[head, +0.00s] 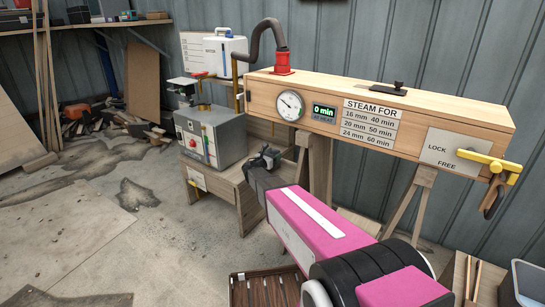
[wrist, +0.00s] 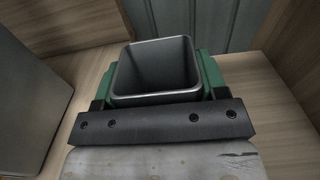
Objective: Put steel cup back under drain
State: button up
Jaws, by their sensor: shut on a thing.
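The steel cup (wrist: 155,98), a square open-topped grey cup, fills the middle of the wrist view. My gripper (wrist: 156,86) is shut on it, with a green pad against its left and right sides. The cup looks empty inside. In the head view my gripper (head: 267,158) is over the low wooden bench (head: 243,198), below the left part of the long wooden steam box (head: 370,107). The cup cannot be made out there, being hidden or too small. I cannot make out the drain in either view.
A grey boiler (head: 211,140) stands on the bench left of my gripper. A dark hose (head: 255,42) runs to a red fitting (head: 282,62) on the box. Trestle legs (head: 320,165) stand close to my gripper's right.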

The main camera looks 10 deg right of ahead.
jog(key=shift+f, duration=0.15)
jog(key=o, duration=1.1)
jog(key=shift+s+a+r, duration=0.15)
jog(key=shift+s+r, duration=0.05)
jog(key=v, duration=1.1)
jog(key=shift+s+a, duration=0.15)
jog(key=shift+a, duration=0.05)
